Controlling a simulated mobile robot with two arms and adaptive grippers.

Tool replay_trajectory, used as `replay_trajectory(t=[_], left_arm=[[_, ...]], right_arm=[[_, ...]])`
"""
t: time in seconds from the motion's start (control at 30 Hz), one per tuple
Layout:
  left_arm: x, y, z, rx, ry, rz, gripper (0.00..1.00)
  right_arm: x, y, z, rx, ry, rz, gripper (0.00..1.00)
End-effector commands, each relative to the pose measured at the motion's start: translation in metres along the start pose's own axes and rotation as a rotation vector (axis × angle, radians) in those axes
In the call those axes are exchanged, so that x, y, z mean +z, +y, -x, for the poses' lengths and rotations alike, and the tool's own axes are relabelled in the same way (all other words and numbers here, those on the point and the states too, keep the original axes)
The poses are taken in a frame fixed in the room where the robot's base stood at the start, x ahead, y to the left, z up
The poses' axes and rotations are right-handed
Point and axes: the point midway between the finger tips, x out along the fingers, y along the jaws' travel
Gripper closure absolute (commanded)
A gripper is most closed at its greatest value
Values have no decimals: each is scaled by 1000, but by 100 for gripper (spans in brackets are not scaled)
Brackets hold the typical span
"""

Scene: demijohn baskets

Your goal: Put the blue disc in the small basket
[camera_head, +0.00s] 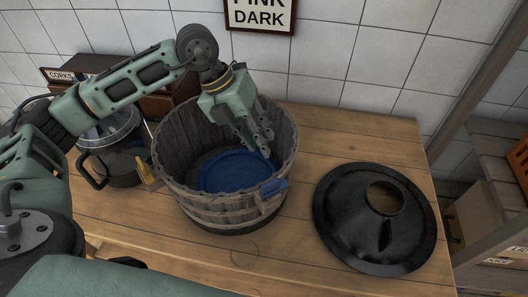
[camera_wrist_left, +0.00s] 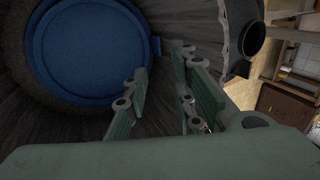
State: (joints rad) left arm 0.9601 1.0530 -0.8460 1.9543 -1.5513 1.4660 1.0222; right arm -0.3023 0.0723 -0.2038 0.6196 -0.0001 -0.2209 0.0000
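My left gripper (camera_head: 257,150) reaches down into the basket over the disc's right side. In the left wrist view its fingers (camera_wrist_left: 165,88) are apart with a gap between them and hold nothing. I cannot tell whether a fingertip touches the disc. My right gripper is not seen.
A black round lid-like piece with a hole (camera_head: 335,222) lies on the table at the right. A pot with a dark handle (camera_head: 122,165) stands left of the basket. A brown box marked CORKS (camera_head: 90,66) is behind. The table front is clear.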

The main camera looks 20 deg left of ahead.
Motion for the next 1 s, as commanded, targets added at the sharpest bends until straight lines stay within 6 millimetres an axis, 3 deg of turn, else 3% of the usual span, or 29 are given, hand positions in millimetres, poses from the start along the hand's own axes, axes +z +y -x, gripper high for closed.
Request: replay_trajectory(t=[0.2,0.4,1.0], left_arm=[[0,0,44,-2,-3,-2,76],[0,0,66,0,-1,-1,76],[0,0,70,0,1,-1,76]], right_arm=[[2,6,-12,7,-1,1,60],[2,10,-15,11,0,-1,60],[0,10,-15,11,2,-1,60]])
